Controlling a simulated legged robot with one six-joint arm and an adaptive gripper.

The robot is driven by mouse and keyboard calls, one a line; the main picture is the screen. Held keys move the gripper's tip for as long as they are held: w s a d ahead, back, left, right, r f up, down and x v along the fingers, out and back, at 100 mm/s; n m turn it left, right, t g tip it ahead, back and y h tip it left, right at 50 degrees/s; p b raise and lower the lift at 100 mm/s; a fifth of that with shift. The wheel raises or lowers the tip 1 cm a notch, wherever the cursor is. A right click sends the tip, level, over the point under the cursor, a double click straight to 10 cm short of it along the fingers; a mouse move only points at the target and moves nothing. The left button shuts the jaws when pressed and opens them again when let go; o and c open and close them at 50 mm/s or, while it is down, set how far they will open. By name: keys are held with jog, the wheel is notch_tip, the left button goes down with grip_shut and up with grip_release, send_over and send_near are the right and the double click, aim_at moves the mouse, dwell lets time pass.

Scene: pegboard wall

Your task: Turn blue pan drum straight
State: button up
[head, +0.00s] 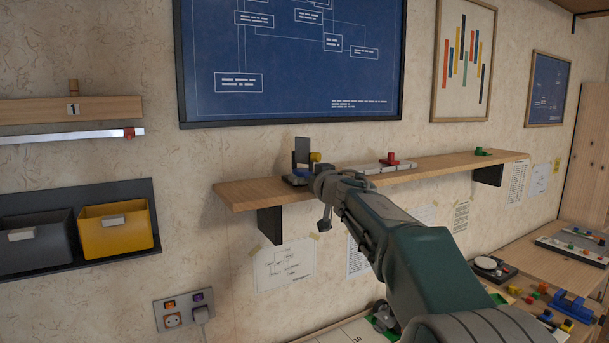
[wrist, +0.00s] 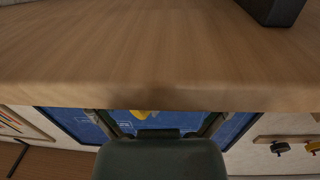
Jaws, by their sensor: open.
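A small device with a blue part (head: 296,179), a dark upright plate (head: 302,150) and a yellow part (head: 315,157) sits at the left end of the wooden shelf (head: 245,192). I cannot make out which part is the pan drum or how it is turned. My gripper (head: 323,203) is at the shelf's front edge, just right of and partly in front of the device. In the wrist view my gripper (wrist: 160,122) is open, its fingers partly hidden behind its dark body. A bit of yellow (wrist: 140,115) shows between them.
A red-topped piece (head: 390,160) on a pale strip and a green piece (head: 482,151) stand farther right on the shelf. A dark bracket (head: 270,222) is below it. Grey and yellow bins (head: 118,230) hang at left. A cluttered bench (head: 540,275) is at lower right.

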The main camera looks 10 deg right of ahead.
jog(key=shift+x, duration=0.95)
jog(key=shift+d, duration=0.15)
jog(key=shift+c, duration=0.3)
jog(key=c, duration=1)
